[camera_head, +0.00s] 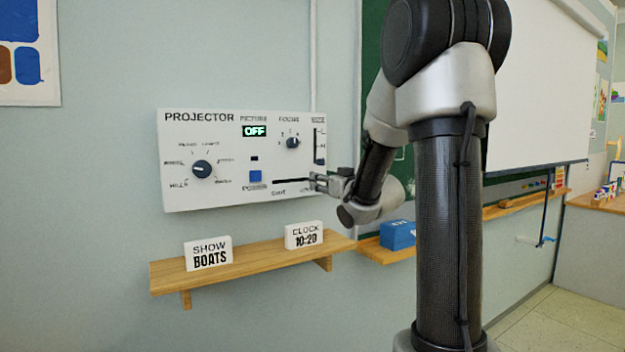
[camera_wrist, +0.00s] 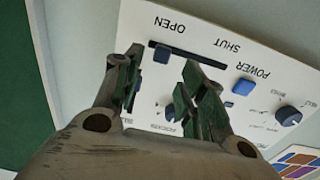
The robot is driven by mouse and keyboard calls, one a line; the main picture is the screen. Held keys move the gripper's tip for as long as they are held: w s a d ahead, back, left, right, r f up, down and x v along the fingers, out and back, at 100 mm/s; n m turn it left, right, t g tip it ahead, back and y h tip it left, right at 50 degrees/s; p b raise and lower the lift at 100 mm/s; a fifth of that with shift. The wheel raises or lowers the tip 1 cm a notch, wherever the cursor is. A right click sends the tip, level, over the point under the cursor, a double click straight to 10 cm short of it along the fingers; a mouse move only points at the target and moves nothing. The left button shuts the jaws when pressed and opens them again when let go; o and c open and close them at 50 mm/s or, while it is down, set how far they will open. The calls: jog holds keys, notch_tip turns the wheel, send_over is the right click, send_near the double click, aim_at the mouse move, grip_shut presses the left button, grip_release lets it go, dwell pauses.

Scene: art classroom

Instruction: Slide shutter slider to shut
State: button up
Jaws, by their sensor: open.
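The white projector panel (camera_head: 215,187) hangs on the wall. Its shutter slider is a dark horizontal slot (camera_head: 286,182) at the lower right, with SHUT lettered at its left end. My gripper (camera_head: 318,182) is at the right end of the slot. It is open, and in the wrist view the knob shows between its two fingers. I cannot tell whether either finger touches it. In the head view the gripper hides the knob.
A blue POWER button (camera_head: 255,176) is just left of the slot, and a vertical slider (camera_head: 319,148) is above my gripper. The picture display (camera_head: 254,131) reads OFF.

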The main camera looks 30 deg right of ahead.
aim_at(311, 180)
jog(key=w, duration=0.6)
jog(key=shift+w+a, duration=0.1)
jog(key=shift+w, duration=0.1)
grip_shut()
